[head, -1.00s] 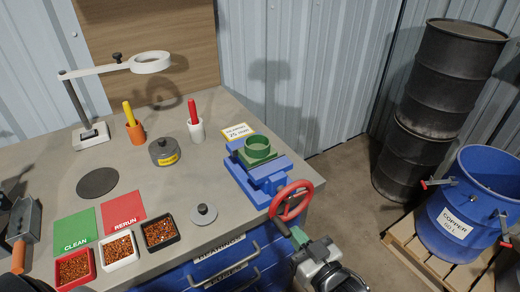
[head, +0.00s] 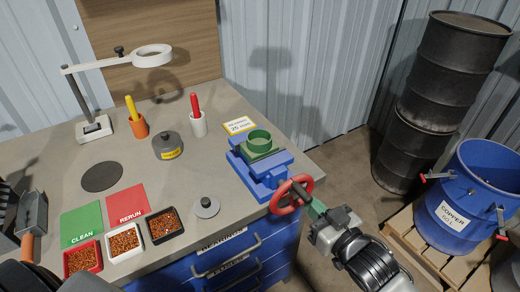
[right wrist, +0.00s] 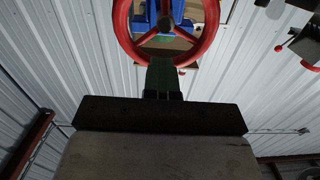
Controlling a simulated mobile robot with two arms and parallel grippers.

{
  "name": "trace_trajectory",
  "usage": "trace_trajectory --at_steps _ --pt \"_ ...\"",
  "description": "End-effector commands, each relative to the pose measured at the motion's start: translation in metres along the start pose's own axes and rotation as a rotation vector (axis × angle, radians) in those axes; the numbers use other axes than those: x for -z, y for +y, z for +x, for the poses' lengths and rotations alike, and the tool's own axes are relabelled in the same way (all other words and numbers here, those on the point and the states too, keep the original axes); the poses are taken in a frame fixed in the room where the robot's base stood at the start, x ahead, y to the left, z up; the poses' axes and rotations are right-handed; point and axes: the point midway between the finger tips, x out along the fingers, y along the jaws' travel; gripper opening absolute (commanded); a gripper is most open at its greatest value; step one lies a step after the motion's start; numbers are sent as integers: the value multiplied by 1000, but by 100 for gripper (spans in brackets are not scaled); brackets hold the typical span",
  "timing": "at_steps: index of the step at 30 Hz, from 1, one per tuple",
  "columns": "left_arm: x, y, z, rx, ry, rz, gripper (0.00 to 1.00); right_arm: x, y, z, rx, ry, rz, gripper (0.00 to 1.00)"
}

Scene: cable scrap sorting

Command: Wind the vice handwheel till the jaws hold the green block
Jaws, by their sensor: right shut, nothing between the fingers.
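The blue vice (head: 268,172) stands at the bench's right corner. The green block (head: 262,149), with a round green collar on top, sits at its jaws; I cannot tell whether a gap is left beside it. The red handwheel (head: 274,207) is on the vice's near side and also shows in the right wrist view (right wrist: 124,42). My right gripper (head: 302,194) is shut and empty, its fingers reaching across the wheel's right side. In the right wrist view its green fingers (right wrist: 161,77) end at the lower rim; contact is unclear. My left gripper is not in view.
Left of the vice lie a grey washer-like disc (head: 206,207) and several small bins of copper-coloured bits, including a black one (head: 180,238). A blue copper drum (head: 452,200) is at the right, with open floor between.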

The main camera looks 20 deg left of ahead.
Motion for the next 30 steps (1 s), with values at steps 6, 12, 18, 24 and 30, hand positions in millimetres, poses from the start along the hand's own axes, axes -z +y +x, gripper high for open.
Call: trace_trajectory --at_steps 6,12,18,24,30 --pt "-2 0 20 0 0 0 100 23 22 2 13 79 -12 0" --pt "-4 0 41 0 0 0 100 10 40 3 13 79 -11 0" --pt "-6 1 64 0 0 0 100 -7 51 4 12 77 -12 0" --pt "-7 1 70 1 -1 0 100 -29 56 5 9 68 -9 0" --pt "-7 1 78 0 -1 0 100 -53 50 6 10 62 -7 0"
